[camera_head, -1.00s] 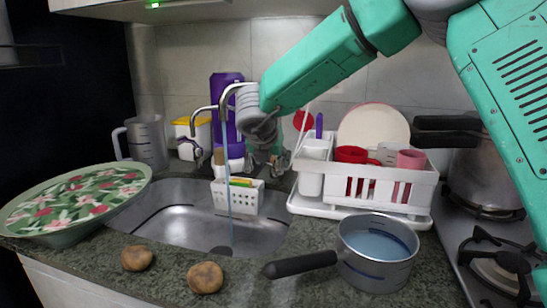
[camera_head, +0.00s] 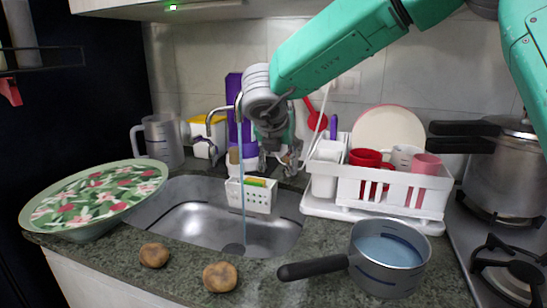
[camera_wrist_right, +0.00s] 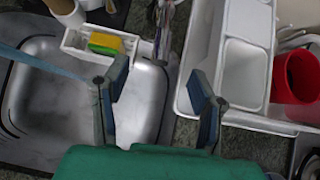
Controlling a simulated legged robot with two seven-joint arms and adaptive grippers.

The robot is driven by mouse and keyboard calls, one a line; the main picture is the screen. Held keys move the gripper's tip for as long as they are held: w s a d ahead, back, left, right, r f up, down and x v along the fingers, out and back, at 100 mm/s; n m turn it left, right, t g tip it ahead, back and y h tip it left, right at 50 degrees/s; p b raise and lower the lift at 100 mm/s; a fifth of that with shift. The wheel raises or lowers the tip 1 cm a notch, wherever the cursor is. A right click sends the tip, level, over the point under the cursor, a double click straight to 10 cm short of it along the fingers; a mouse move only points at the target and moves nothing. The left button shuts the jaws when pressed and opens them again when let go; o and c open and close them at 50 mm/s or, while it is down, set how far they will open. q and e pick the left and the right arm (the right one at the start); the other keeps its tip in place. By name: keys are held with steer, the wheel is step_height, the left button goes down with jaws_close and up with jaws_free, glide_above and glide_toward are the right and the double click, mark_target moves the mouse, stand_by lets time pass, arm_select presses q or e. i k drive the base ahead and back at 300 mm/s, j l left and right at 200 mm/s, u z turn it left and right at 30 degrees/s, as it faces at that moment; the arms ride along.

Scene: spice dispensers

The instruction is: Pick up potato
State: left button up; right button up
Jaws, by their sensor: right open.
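Two brown potatoes lie on the granite counter in front of the sink in the head view. One potato (camera_head: 154,255) is at the left and the other potato (camera_head: 220,277) is to its right and nearer. My right gripper (camera_head: 279,166) hangs above the back right part of the sink, well behind and above the potatoes. In the right wrist view its two fingers (camera_wrist_right: 158,100) are apart with nothing between them. No potato shows in the wrist view. My left gripper is not in view.
The sink (camera_head: 195,222) has a running tap. A pot of water (camera_head: 388,258) stands right of the potatoes, its handle pointing toward them. A large floral plate (camera_head: 45,205) is at left. A white dish rack (camera_head: 425,213) and a stove with a cooker (camera_head: 500,170) are at right.

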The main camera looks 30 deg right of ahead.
mark_target(155, 255)
steer(key=k+j, duration=0.25)
steer(key=j, duration=0.15)
steer(key=k+j, duration=0.25)
steer(key=j, duration=0.15)
steer(key=k+j, duration=0.3)
steer(key=j, duration=0.15)
steer(key=k+j, duration=0.25)
steer(key=j, duration=0.15)
